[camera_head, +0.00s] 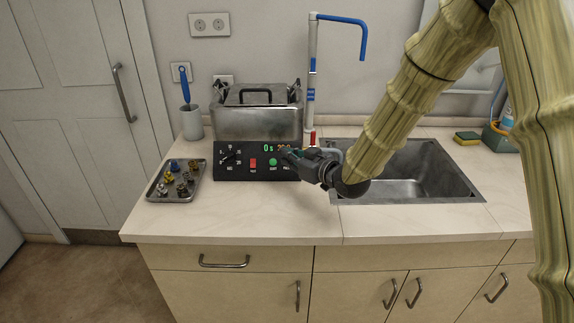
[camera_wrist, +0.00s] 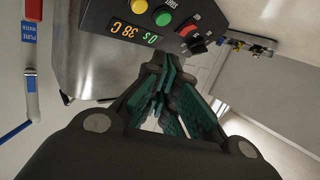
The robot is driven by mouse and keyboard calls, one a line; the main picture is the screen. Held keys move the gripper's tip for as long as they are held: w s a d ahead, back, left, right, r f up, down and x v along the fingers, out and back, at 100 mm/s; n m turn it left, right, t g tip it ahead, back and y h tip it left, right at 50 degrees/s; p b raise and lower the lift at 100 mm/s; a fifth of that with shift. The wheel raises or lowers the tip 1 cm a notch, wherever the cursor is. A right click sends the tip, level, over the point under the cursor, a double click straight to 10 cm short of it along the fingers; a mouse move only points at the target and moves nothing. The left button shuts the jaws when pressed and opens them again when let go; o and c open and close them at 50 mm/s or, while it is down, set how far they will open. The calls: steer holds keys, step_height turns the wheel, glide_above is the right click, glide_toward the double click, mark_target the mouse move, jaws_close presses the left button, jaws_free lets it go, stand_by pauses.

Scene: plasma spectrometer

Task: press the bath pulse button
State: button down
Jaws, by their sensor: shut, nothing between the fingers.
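The bath (camera_head: 258,122) is a steel box with a black-handled lid at the back of the counter. Its black control panel (camera_head: 230,172) faces front. The panel has a knob (camera_head: 231,156), a red switch (camera_head: 253,163), a green button (camera_head: 273,162) and a lit display (camera_head: 268,149). In the wrist view, an orange button (camera_wrist: 138,6) sits beside the green button (camera_wrist: 163,17) at the top edge. In the head view my gripper covers that spot, above a partly readable label. My gripper (camera_head: 288,153) is shut and empty at the panel's right end; its teal fingertips (camera_wrist: 162,62) point toward the panel. Contact cannot be told.
A sink (camera_head: 420,165) lies right of the bath, under my arm. A tray (camera_head: 152,196) of small metal parts lies left of the panel. A blue-topped tap (camera_head: 311,70) stands behind my gripper. A cup (camera_head: 191,124) holds a blue brush. The front counter is clear.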

steer(key=shift+w+f+b, duration=0.3)
steer(key=shift+w+f, duration=0.45)
steer(key=shift+w, duration=0.25)
steer(key=shift+w+f+b, duration=0.3)
steer(key=shift+w+f, duration=0.4)
steer(key=shift+w, duration=0.25)
steer(key=shift+w+f, duration=0.1)
steer(key=shift+w, duration=0.05)
steer(key=shift+w+f, duration=0.15)
steer(key=shift+w, duration=0.05)
steer(key=shift+w+f, duration=0.3)
stand_by(1.2)
steer(key=shift+s+r, duration=0.1)
steer(key=shift+r, duration=0.05)
steer(key=shift+s+r, duration=0.4)
steer(key=shift+s, duration=0.2)
steer(key=shift+s+r+p, duration=0.45)
steer(key=shift+s+r, duration=0.35)
steer(key=shift+s, duration=0.2)
steer(key=shift+s+r+p, duration=0.45)
steer(key=shift+s+r, duration=0.3)
steer(key=shift+s, duration=0.2)
